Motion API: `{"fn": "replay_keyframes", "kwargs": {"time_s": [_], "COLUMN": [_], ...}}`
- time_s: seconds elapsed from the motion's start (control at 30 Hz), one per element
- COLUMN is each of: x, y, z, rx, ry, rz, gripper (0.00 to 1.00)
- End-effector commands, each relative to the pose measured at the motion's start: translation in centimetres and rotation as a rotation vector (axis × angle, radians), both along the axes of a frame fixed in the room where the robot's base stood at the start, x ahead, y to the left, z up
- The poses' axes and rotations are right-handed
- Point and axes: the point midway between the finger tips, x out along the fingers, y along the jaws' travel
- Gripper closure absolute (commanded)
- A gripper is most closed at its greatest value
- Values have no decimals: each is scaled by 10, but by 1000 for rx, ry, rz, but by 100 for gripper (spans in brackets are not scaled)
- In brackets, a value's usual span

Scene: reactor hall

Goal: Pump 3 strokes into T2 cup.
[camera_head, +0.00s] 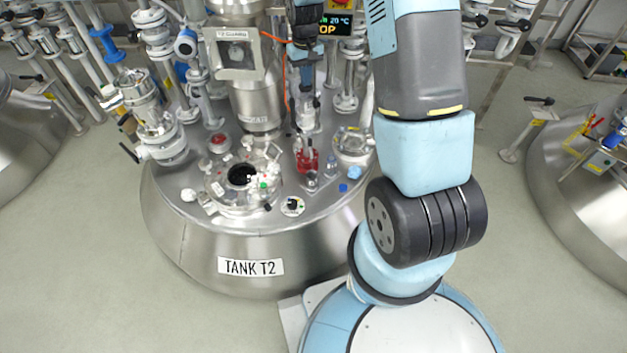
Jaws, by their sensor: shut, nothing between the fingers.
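Tank T2 (250,267) is a round steel vessel with its name plate on the front. My gripper (306,98) points down over the right part of the lid, above a slim upright fitting that may be the pump (309,118). Its fingers look shut and empty; contact with the fitting cannot be judged. A red part (307,158) stands below. A small metal piece (312,179) in front of it may be the T2 cup, but it is too small to be sure.
An open round port (242,177) with clamps is left of centre on the lid. A blue cap (354,173) and a sight glass (353,143) are at its right. A thick column (256,100) and pipes (155,115) crowd the back and left.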

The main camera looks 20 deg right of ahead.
Motion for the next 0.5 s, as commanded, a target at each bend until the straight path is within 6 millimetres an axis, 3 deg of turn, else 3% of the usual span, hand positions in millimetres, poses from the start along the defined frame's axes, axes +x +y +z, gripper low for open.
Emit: {"fn": "replay_keyframes", "kwargs": {"time_s": [0.5], "x": [-1], "y": [0], "z": [-18], "rx": [-1], "ry": [4], "rz": [0], "gripper": [100]}}
